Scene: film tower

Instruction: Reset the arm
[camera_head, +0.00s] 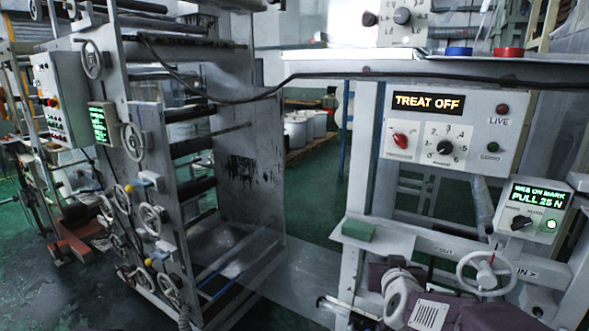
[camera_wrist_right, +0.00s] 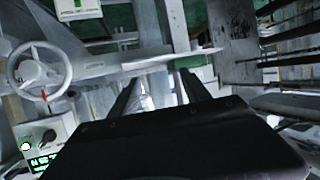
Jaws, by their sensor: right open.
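My right gripper (camera_wrist_right: 159,78) shows in the right wrist view with its two dark fingers apart and nothing between them. In the head view my right arm is low at the right, and its gripper (camera_head: 338,306) is below the green block (camera_head: 358,230) and left of the white handwheel (camera_head: 486,271). The handwheel (camera_wrist_right: 38,70) also shows at the left of the wrist view, apart from the fingers. My left arm and gripper are not in view.
A panel (camera_head: 450,130) reads TREAT OFF. A small box (camera_head: 535,208) reads WEB ON MARK, PULL 25 N. Blue (camera_head: 459,51) and red (camera_head: 509,52) rings lie on the upper ledge. A roller frame (camera_head: 150,190) with several handwheels stands left. Green floor (camera_head: 325,190) is open between.

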